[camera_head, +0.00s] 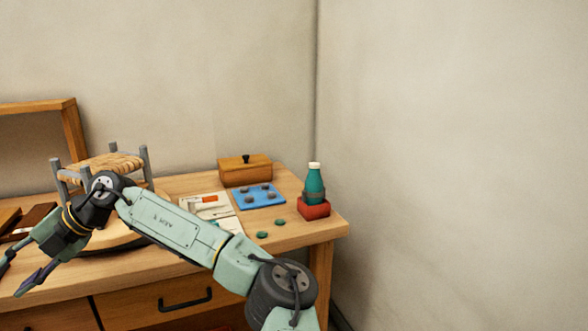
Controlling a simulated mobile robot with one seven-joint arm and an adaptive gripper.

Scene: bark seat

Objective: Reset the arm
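My arm (165,222) reaches from the lower right across the front of the wooden table to the left. My gripper (14,279) is at the left edge of the view, in front of the table's front edge. Its two fingers are spread apart, and I see nothing between them. Part of the gripper is close to the picture's edge.
A small woven seat (105,163) stands behind my wrist on the wooden table (285,230). To the right are a wooden box (245,172), a blue tray (245,203) and a teal bottle (314,186) on a red block (314,209). Walls close off the back and right.

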